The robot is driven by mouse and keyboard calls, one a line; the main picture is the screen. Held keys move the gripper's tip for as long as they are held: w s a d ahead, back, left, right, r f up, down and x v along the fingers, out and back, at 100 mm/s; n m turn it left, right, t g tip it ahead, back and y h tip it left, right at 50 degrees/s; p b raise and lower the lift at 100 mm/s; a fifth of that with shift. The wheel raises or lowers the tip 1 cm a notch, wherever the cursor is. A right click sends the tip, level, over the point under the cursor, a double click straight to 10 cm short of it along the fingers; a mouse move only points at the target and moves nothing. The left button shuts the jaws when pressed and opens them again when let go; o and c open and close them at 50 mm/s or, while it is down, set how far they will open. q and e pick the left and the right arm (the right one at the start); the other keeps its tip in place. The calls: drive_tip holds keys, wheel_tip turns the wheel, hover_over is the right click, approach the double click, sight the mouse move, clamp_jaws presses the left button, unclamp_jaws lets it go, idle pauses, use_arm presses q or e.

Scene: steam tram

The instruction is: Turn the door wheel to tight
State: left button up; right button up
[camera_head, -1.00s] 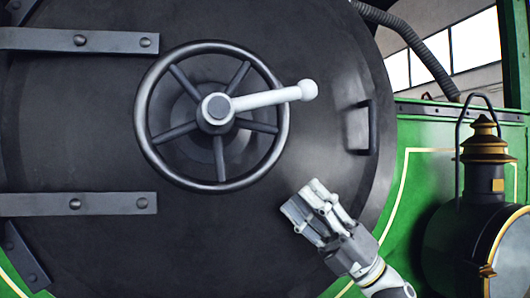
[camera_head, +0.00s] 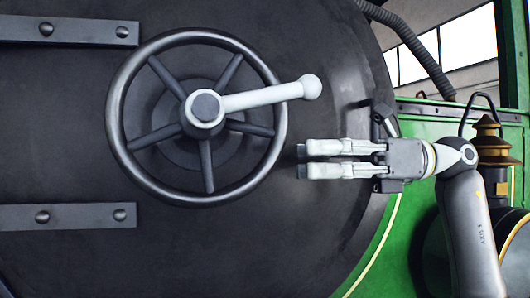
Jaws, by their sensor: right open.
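The door wheel (camera_head: 113,112) is a dark round rim with several spokes, mounted on the black round door (camera_head: 240,245). A light grey lever (camera_head: 255,98) runs from its hub to a ball knob at the right, tilted slightly up, reaching past the rim. My right gripper (camera_head: 303,160) is to the right of the wheel, below the knob. Its two pale fingers point left, apart from each other and empty. The tips are close to the right rim but appear clear of it. My left gripper is out of view.
Two dark hinge straps (camera_head: 70,31) cross the door at the left. A small dark handle (camera_head: 385,118) sits near the door's right edge, partly behind my right gripper. A lamp (camera_head: 495,145) stands at the right before the green body (camera_head: 420,170).

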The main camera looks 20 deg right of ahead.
sight(273, 159)
drive_tip(key=a, duration=0.2)
drive_tip(key=a+p, duration=0.1)
drive_tip(key=a, duration=0.1)
drive_tip(key=w+a+p, duration=0.1)
drive_tip(key=a, duration=0.1)
drive_tip(key=shift+w+a+r, duration=0.1)
drive_tip(key=shift+a+r, duration=0.05)
drive_tip(key=shift+a, duration=0.1)
drive_tip(key=shift+w+a, duration=0.1)
drive_tip(key=shift+a, duration=0.5)
drive_tip(key=shift+c, duration=0.3)
clamp_jaws()
